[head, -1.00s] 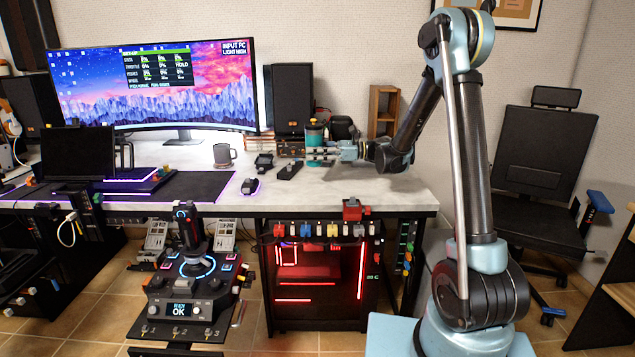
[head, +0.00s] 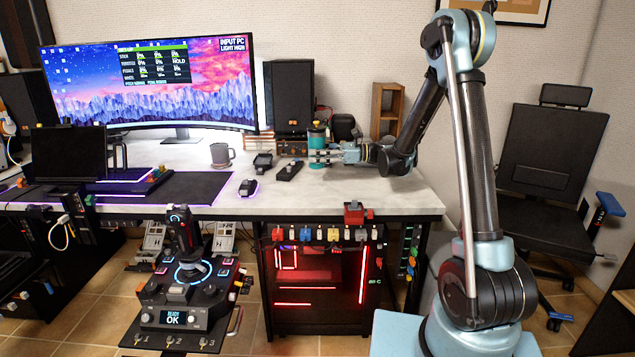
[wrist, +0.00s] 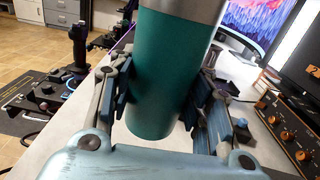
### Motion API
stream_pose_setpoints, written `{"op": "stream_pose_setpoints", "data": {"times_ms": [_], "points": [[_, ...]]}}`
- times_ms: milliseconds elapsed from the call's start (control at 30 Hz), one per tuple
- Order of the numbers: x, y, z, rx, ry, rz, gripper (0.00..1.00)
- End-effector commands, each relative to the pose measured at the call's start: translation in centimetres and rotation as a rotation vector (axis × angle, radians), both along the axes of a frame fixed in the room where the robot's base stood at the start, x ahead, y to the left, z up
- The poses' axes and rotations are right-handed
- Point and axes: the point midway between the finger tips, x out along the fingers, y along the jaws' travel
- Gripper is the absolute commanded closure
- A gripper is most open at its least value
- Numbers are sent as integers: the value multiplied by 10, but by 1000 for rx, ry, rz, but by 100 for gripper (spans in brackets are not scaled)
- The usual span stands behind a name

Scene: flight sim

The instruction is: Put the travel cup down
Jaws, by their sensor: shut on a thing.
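The travel cup is a teal cylinder with a dark lid (head: 316,146), upright over the right part of the desk in the head view. In the wrist view the teal cup (wrist: 170,75) fills the middle, with a silver band at the top of the picture. My gripper (head: 318,156) reaches in from the right and is shut on the cup, one finger on each side; the fingers also show in the wrist view (wrist: 165,95). The cup's base is close to the white desktop (head: 330,190); I cannot tell whether it touches.
A grey mug (head: 221,156), a black mouse (head: 248,187) and small black devices (head: 289,170) stand left of the cup. A speaker (head: 290,95) and an amplifier with orange knobs (wrist: 290,125) are behind it. The desktop in front of the cup is clear.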

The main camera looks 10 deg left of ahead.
Motion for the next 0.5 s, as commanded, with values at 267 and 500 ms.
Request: {"op": "stream_pose_setpoints", "data": {"times_ms": [267,500], "points": [[0,0,-35,1,0,0,93],[0,0,-46,1,0,0,93]]}}
